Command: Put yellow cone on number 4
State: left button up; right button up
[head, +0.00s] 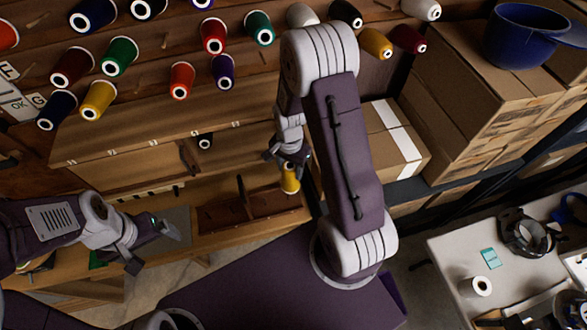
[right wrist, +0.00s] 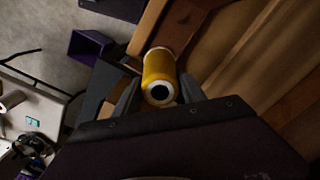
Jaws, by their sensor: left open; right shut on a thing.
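A yellow cone (head: 290,180) of thread is held in my right gripper (head: 289,160), low in front of the wooden cabinet. In the right wrist view the yellow cone (right wrist: 159,70) sits between the two fingers, its white-rimmed end with a dark hole facing the camera. Another yellow cone (head: 98,100) hangs on the thread wall at the left, and a golden one (head: 376,43) hangs at the upper right. I cannot read a number 4 in either view. My left gripper (head: 155,248) is open and empty at the lower left, away from the wall.
Cones of several colours, such as a red one (head: 181,80) and a green one (head: 119,56), hang on the wall. Cardboard boxes (head: 470,90) with a blue pot (head: 524,36) stand at the right. A white table (head: 450,260) holds small items at the lower right.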

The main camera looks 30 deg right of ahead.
jog(key=shift+w+a, duration=0.35)
jog(key=shift+a, duration=0.4)
jog(key=shift+w+a+f, duration=0.1)
jog(key=shift+a+f, duration=0.1)
jog(key=shift+f, duration=0.05)
jog(key=f+b, duration=0.2)
jog(key=f, duration=0.1)
jog(key=f+b, duration=0.2)
jog(key=b, duration=0.1)
jog(key=f+b, duration=0.3)
jog(key=shift+d+f, duration=0.35)
jog(key=shift+d+f+b, duration=0.1)
jog(key=shift+f+b, duration=0.45)
jog(key=shift+b, duration=0.05)
pick_arm(q)
notch_tip(320, 180, down, 10)
jog(key=a, duration=0.1)
jog(key=shift+w+r, duration=0.25)
jog(key=shift+w, duration=0.15)
jog(key=shift+a, duration=0.15)
jog(key=shift+r, duration=0.15)
pick_arm(e)
jog(key=shift+s, duration=0.2)
jog(key=shift+f, duration=0.1)
